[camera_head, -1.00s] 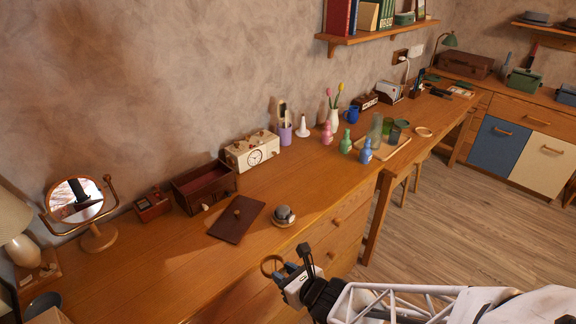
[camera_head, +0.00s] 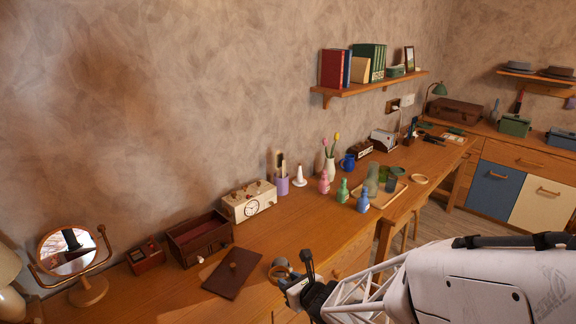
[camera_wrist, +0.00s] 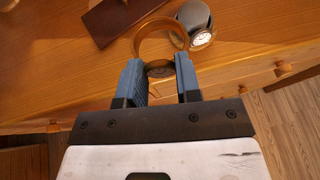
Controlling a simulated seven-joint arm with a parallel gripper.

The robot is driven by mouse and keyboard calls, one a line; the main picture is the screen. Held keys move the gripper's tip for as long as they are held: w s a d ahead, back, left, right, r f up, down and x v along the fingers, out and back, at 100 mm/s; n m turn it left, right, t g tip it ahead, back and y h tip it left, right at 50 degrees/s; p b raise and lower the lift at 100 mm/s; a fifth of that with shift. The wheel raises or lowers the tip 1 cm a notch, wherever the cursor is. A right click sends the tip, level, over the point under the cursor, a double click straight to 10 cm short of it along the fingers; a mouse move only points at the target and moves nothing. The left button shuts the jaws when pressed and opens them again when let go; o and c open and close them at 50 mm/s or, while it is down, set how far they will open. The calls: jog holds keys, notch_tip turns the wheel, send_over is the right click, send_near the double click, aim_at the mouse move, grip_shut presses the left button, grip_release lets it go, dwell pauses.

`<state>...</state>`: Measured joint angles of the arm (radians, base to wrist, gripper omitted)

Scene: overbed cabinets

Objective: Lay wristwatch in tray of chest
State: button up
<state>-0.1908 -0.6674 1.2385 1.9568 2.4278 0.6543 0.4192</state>
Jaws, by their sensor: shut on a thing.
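The wristwatch (camera_wrist: 152,36), a brown strap closed in a loop with a small dial at its lower end, is held at the dial end between the blue fingers of my gripper (camera_wrist: 159,76). In the head view my gripper (camera_head: 293,281) is at the desk's front edge, with the watch loop at its tip. A dark red-brown open box (camera_head: 186,250), likely the chest, stands against the wall, left of my gripper. Its inside looks reddish; I cannot make out a separate tray.
A grey round thing with a white dial (camera_wrist: 196,18) stands just beyond the watch. Bottles (camera_head: 342,191) stand farther right.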

jog(key=w+d, duration=0.2)
jog(key=w, duration=0.4)
jog(key=w+d+m+h, duration=0.1)
jog(key=w+d, duration=0.1)
jog(key=w, duration=0.4)
jog(key=w+d+m+t, duration=0.1)
jog(key=w+d, duration=0.1)
jog(key=w, duration=0.4)
jog(key=shift+w+d+f+h, duration=0.2)
jog(key=shift+w+f+h, duration=0.15)
jog(key=shift+f+h, duration=0.05)
jog(key=shift+m+t+h, duration=0.5)
jog(key=shift+m+h, duration=0.4)
jog(key=w+d+f, duration=0.1)
jog(key=w+d, duration=0.2)
jog(key=w, duration=0.2)
jog(key=w+d+f, duration=0.2)
jog(key=w+d, duration=0.2)
jog(key=w, duration=0.1)
jog(key=w+d+f, duration=0.1)
jog(key=w+d, duration=0.2)
jog(key=w, duration=0.3)
jog(key=shift+d+f, duration=0.15)
jog(key=shift+d, duration=0.1)
jog(key=shift+w+d+f, duration=0.2)
jog(key=shift+w+d, duration=0.15)
jog(key=shift+w, duration=0.1)
jog(key=shift+d, duration=3.5)
jog(key=shift+a, duration=0.1)
jog(key=shift+a, duration=3.4)
